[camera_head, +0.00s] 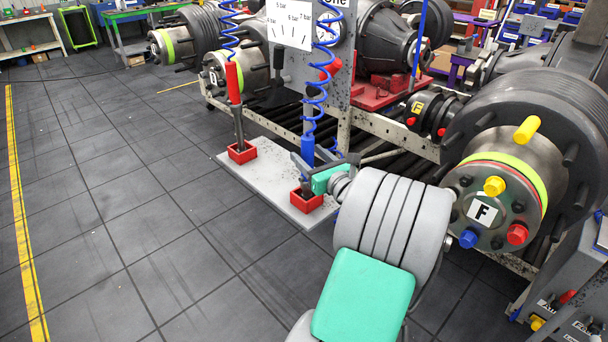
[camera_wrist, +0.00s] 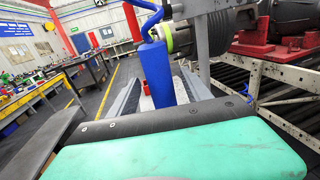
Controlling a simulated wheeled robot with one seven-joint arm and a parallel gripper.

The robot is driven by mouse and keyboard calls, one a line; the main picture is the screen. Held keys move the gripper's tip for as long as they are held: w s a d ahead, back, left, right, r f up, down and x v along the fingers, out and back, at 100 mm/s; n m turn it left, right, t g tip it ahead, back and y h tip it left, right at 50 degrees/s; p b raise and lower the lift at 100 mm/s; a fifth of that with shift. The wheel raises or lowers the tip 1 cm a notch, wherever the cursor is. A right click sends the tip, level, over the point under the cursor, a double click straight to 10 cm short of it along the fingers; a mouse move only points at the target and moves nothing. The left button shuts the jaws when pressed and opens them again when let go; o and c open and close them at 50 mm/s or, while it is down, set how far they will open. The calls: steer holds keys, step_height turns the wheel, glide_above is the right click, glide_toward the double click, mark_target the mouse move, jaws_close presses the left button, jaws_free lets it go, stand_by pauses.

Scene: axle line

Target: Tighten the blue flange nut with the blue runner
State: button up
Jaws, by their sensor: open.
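The blue runner (camera_head: 307,147) stands upright on its blue coiled hose, its dark lower end in a red holder (camera_head: 306,201). My gripper (camera_head: 308,166) is open at the runner's lower body. The runner appears to be between the fingers; I cannot tell whether they touch it. In the wrist view the blue runner (camera_wrist: 157,74) rises just beyond my green palm. A yellow nut (camera_head: 494,186) and a red nut (camera_head: 517,234) share that face.
A red runner (camera_head: 234,84) stands in another red holder (camera_head: 242,152) on the same pale base plate (camera_head: 268,185). A gauge panel (camera_head: 291,25) stands above. A metal frame rail (camera_head: 390,133) lies behind. A grey cabinet (camera_head: 575,295) is at lower right. The floor at left is clear.

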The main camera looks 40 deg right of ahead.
steer(key=w, duration=0.4)
steer(key=shift+d, duration=0.4)
steer(key=shift+c, duration=0.6)
jaws_close()
steer(key=shift+r, duration=0.2)
